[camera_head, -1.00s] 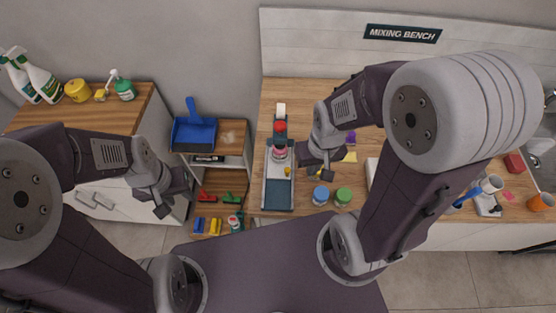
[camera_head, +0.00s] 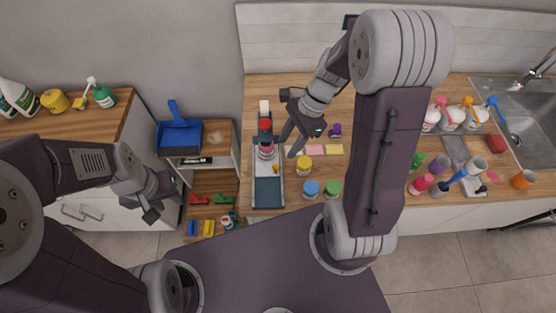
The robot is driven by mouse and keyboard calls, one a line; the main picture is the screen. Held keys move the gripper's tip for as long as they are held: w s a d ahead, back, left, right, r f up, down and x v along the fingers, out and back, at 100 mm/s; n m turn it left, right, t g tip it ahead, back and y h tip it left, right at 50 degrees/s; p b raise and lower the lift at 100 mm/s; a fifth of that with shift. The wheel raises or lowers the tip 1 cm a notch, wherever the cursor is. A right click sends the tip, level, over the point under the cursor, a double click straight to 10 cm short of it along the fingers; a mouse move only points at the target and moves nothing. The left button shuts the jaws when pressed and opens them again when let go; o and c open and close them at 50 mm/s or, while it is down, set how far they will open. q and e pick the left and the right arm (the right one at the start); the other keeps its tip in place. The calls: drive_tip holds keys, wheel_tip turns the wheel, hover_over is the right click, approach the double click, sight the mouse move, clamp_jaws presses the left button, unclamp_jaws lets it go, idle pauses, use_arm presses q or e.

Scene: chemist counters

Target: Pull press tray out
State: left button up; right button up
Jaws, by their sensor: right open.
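The press (camera_head: 265,149), with a red top over a narrow light-grey base, stands on the wooden counter left of centre. Its dark blue-grey tray (camera_head: 268,192) lies at the near end of the base, toward me.
A yellow jar (camera_head: 304,166), blue-lidded jar (camera_head: 311,189) and green-lidded jar (camera_head: 332,189) stand right of the press. Sticky notes (camera_head: 334,149) lie behind them. Left of the counter is a low shelf with a blue dustpan (camera_head: 178,135). A sink (camera_head: 525,110) is far right.

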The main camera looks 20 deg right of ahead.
sight(277, 166)
drive_tip(key=b+x, duration=0.1)
drive_tip(key=x, duration=0.8)
drive_tip(key=shift+s, duration=0.15)
drive_tip(key=shift+r, duration=0.1)
clamp_jaws()
idle(1.0)
